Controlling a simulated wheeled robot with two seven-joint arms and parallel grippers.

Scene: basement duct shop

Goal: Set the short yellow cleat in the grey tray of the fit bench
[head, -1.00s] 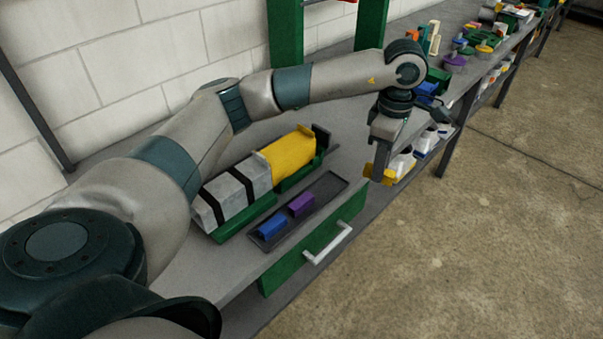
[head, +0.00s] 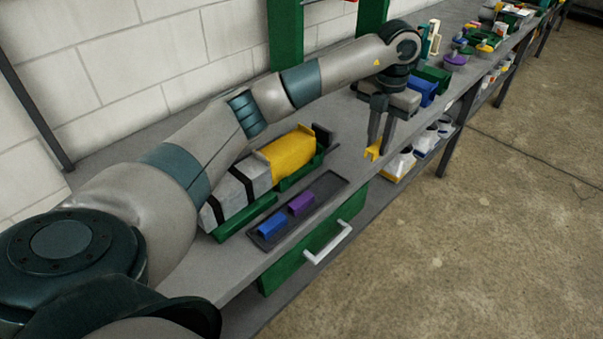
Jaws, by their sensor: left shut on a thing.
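My left gripper (head: 377,146) points down near the front edge of the bench, to the right of the tray. It is shut on a small yellow cleat (head: 371,153), which hangs at its fingertips, apart from the tray. The grey tray (head: 331,193) lies on the fit bench (head: 238,273) near the front edge. A blue cleat (head: 272,224) and a purple cleat (head: 301,204) sit in its left and middle parts; its right part is bare. My right gripper is not in view.
Behind the tray, a green holder (head: 246,217) carries grey duct pieces and a yellow duct piece (head: 290,153). A green drawer with a pale handle (head: 328,243) is below the tray. Blue and green bins (head: 422,92) stand farther right along the bench.

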